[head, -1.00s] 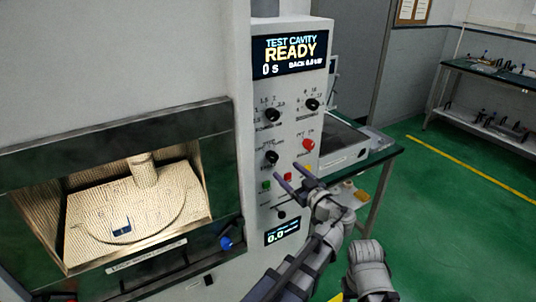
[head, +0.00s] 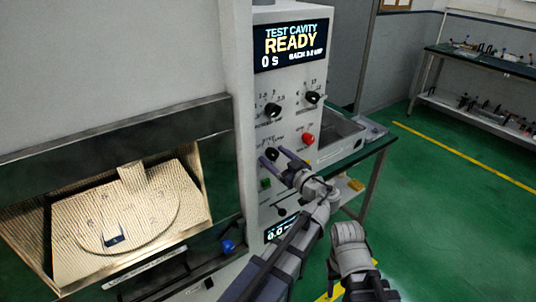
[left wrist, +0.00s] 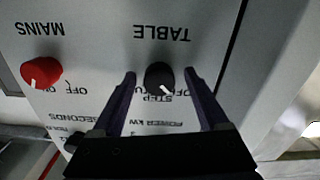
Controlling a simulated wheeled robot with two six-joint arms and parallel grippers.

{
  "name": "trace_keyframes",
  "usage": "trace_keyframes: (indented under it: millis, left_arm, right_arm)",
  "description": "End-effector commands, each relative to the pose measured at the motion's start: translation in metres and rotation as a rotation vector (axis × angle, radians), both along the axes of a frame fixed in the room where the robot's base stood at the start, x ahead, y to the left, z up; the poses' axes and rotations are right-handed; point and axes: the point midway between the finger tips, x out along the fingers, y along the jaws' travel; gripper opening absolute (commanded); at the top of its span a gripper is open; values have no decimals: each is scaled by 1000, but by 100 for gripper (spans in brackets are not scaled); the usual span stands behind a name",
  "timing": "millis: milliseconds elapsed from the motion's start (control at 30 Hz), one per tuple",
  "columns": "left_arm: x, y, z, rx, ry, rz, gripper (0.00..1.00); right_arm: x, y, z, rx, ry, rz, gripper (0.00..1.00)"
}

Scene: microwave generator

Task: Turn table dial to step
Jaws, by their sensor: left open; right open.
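The table dial (left wrist: 159,75) is a small black knob under the upside-down word TABLE in the left wrist view. Its white pointer mark slants to the lower right, close to the word STEP. In the head view the dial (head: 271,153) is at my left fingertips. My left gripper (head: 275,156) is open. In the left wrist view its two fingers (left wrist: 160,73) stand on either side of the dial, with a gap on each side. My right arm shows at the bottom of the head view, but no right fingers can be made out.
A red mains knob (left wrist: 41,72) is left of the dial in the left wrist view and shows in the head view (head: 308,139). Two black knobs (head: 273,110) (head: 312,97) sit above, below the READY display (head: 290,45). The lit cavity (head: 130,215) is at left.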

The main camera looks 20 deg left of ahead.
Motion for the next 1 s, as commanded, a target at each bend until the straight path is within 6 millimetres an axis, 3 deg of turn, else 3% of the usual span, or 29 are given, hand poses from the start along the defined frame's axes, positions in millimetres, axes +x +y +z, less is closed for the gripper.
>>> trace_keyframes:
  millis: [200, 867, 1000]
  left_arm:
    - [0, 0, 0, 0, 0, -1, 75]
    - [0, 0, 0, 0, 0, 0, 0]
    - [0, 0, 0, 0, 0, 0, 0]
  right_arm:
    - [0, 0, 0, 0, 0, 0, 50]
    - [0, 0, 0, 0, 0, 0, 50]
    - [0, 0, 0, 0, 0, 0, 50]
